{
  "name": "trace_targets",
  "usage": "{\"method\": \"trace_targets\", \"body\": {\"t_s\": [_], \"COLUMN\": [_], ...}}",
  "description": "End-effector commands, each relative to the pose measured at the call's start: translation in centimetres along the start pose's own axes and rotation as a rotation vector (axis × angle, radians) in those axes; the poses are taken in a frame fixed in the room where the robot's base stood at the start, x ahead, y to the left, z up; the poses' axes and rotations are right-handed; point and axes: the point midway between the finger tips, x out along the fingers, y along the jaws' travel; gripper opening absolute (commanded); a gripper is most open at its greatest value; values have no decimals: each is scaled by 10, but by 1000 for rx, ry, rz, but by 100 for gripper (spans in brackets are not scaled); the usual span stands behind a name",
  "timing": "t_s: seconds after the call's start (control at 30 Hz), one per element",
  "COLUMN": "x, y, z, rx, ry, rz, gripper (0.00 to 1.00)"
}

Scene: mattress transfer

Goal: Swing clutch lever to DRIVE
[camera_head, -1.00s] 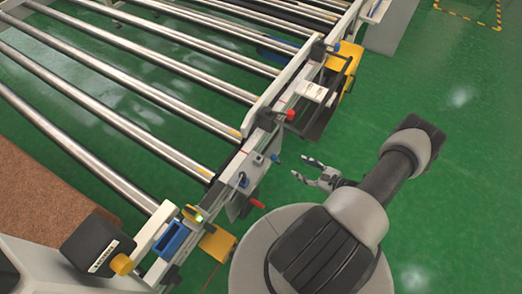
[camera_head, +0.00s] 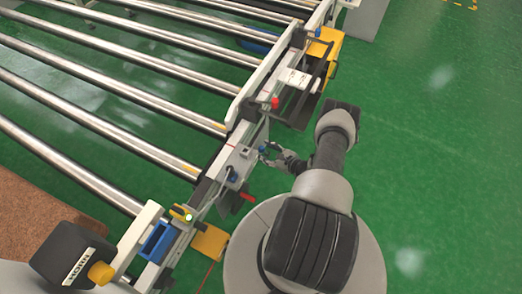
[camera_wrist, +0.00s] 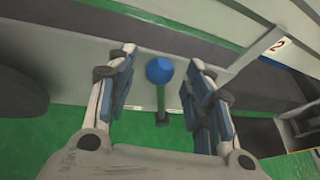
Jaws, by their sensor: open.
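A lever with a blue ball knob (camera_wrist: 159,69) and a green stem (camera_wrist: 160,101) shows in the wrist view on the grey side rail of the conveyor. My gripper (camera_head: 267,156) is open at this rail, with one padded finger on each side of the knob. The fingers are apart from the knob, and nothing is gripped. In the head view the knob is small beside my fingertips. I cannot read a DRIVE mark near it.
The roller conveyor (camera_head: 120,78) fills the left. A red knob (camera_head: 275,103) and a red handle (camera_head: 247,197) stick out along the same rail. A yellow box (camera_head: 326,42) is farther back. A black box (camera_head: 72,254) stands at front left. Green floor on the right is clear.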

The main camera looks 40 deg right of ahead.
Motion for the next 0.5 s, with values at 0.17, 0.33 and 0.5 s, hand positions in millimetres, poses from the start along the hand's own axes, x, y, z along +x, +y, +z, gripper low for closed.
{"method": "trace_targets", "body": {"t_s": [0.17,0.33,0.5], "x": [24,32,32], "y": [1,0,0], "z": [-1,0,0], "rx": [-1,0,1], "ry": [0,0,0], "rz": [2,1,0], "gripper": [47,47,47]}}
